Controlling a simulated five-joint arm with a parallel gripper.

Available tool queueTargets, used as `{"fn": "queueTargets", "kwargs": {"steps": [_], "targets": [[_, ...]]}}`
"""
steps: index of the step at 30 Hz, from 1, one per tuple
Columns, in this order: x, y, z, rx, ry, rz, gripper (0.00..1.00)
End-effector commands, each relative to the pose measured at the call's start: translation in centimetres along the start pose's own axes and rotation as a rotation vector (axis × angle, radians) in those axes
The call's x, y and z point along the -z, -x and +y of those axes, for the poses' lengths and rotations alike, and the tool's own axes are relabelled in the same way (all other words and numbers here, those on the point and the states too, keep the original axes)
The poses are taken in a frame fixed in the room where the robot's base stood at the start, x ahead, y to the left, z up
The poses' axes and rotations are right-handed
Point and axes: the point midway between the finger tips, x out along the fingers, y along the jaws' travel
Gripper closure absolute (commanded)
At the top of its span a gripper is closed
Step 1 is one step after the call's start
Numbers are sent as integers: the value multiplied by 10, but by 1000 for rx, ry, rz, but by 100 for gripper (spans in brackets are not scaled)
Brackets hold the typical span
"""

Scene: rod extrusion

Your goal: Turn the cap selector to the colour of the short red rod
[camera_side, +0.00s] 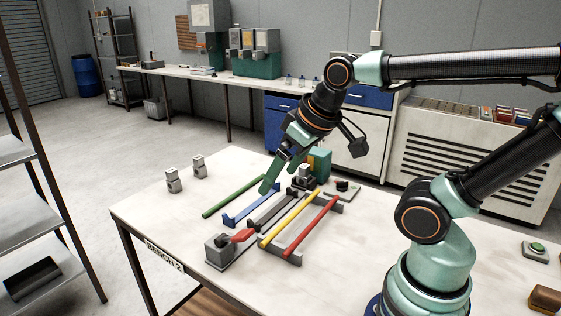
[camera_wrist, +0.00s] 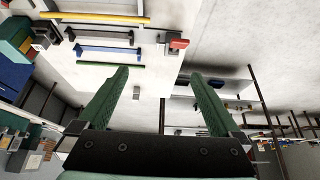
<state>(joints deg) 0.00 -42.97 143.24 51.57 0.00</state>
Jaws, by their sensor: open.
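A red rod (camera_side: 312,223) lies on a grey rack beside a yellow rod (camera_side: 288,218); both look about equally long. A small grey unit with a dark knob (camera_side: 343,185) stands behind the rods; it may be the cap selector, but its colour marks are too small to read. My gripper (camera_side: 280,178) is open and empty above the far part of the bench, left of this unit and over the back ends of the blue and green pieces. In the wrist view its two green fingers (camera_wrist: 160,75) are spread wide with nothing between them.
A green rod (camera_side: 232,196), a blue holder (camera_side: 250,205) and a dark rail (camera_side: 273,210) lie left of the yellow rod. A grey block with a red part (camera_side: 222,250) stands at the front. A green box (camera_side: 319,160) stands behind.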

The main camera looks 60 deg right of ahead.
Motion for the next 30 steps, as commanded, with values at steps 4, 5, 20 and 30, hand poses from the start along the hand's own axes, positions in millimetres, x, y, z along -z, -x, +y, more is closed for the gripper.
{"fn": "queueTargets", "kwargs": {"steps": [4, 5, 20, 30], "targets": [[0, 0, 0, 0, -1, 0, 15], [0, 0, 0, -1, -4, -1, 27], [67, -16, 117, -169, -785, -139, 57], [68, -55, 257, -345, -1499, -211, 57]]}}
